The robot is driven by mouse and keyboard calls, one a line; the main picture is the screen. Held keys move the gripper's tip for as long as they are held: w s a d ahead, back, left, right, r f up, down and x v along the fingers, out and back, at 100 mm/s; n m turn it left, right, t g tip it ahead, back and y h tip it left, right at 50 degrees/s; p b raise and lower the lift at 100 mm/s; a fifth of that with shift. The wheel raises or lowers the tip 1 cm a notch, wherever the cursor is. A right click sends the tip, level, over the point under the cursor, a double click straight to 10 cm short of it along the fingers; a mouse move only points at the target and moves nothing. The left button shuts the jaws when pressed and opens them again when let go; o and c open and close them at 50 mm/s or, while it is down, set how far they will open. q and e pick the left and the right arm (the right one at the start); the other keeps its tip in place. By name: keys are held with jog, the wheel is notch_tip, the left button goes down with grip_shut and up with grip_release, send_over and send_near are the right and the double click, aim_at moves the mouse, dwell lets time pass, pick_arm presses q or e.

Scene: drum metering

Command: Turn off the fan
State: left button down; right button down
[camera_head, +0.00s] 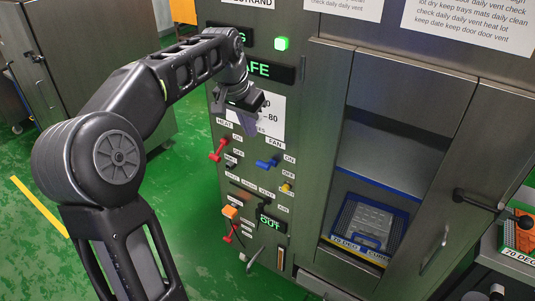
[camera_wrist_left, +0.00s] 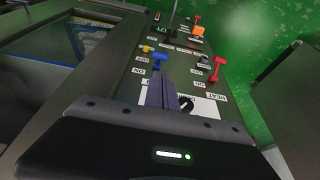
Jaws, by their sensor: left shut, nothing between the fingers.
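The fan switch is a blue lever (camera_head: 267,164) on the front of the metal cabinet, below the FAN label (camera_head: 275,143) and beside ON and OFF labels. It also shows in the left wrist view as a blue lever (camera_wrist_left: 159,58). I cannot tell for certain which setting it is in. My left gripper (camera_head: 250,130) is shut and empty, just above the blue lever and in front of the white sign. In the left wrist view the shut fingers (camera_wrist_left: 160,90) point toward the lever, with a small gap seeming to remain. My right gripper is not in view.
A red lever (camera_head: 219,150) under the HEAT label is left of the fan lever. A yellow knob (camera_head: 286,188) and an orange part (camera_head: 230,211) lie lower on the panel. An open compartment holds a blue-edged tray (camera_head: 345,230). A dark door handle (camera_head: 478,199) sticks out at right.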

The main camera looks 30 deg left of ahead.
aim_at(263, 163)
pick_arm(q)
jog(key=shift+w+f, duration=0.15)
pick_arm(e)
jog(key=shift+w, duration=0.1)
